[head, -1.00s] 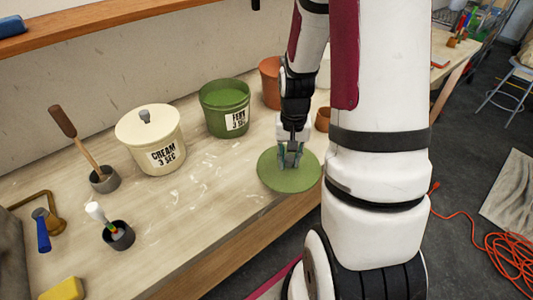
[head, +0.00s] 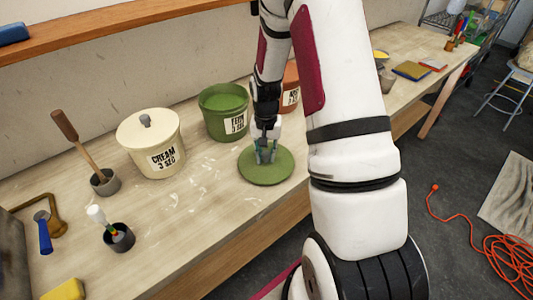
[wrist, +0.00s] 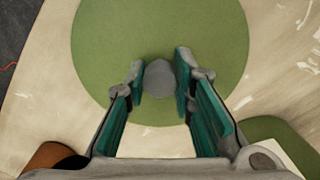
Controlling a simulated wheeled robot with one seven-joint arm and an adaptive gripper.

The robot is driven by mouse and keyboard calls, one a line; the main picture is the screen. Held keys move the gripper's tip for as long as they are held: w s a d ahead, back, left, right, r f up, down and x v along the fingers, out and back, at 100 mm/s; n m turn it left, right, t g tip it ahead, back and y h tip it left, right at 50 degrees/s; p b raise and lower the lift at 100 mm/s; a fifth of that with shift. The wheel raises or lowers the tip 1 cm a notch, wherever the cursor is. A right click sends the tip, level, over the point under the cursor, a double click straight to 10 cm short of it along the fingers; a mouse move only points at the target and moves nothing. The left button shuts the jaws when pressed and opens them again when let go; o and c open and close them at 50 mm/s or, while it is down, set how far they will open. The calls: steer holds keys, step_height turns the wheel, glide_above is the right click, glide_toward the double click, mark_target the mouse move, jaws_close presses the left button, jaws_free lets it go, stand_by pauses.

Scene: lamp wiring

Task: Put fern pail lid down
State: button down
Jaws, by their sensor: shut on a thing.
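The green fern pail lid (head: 262,172) is a round disc at the bench's front part, to the right of the cream pail and in front of the fern pail. My gripper (head: 265,155) is over its middle, shut on the lid's grey knob. In the wrist view the knob (wrist: 160,79) sits between the teal fingers, with the lid disc (wrist: 115,40) around it. I cannot tell whether the lid touches the bench. The green fern pail (head: 222,113), labelled FERN 3 SEC, stands open behind it with green inside.
A lidded cream pail (head: 152,145) stands left of the fern pail. A terracotta pail (head: 291,90) is partly hidden behind my arm. Two small dark cups (head: 105,184) (head: 118,238) hold tools. Bare bench lies between the cream pail and the lid.

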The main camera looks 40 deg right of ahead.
steer(key=shift+f, duration=0.15)
steer(key=c, duration=1.4)
jaws_free()
steer(key=shift+o, duration=0.2)
step_height(320, 180, up, 11)
steer(key=b, duration=0.1)
step_height(320, 180, up, 9)
steer(key=n+t, duration=0.1)
steer(key=n, duration=0.1)
glide_above(266, 153)
steer(key=s+a, duration=0.2)
steer(key=a, duration=0.3)
steer(key=s+a+r+n+t, duration=0.2)
steer(key=s+a+r+n, duration=0.1)
steer(key=s+a+r, duration=0.3)
steer(key=s+a+r+n+t, duration=0.2)
steer(key=s+a+r, duration=0.4)
steer(key=s, duration=0.4)
steer(key=shift+s+a+n, duration=0.35)
steer(key=shift+a+n, duration=0.15)
steer(key=shift+n, duration=0.3)
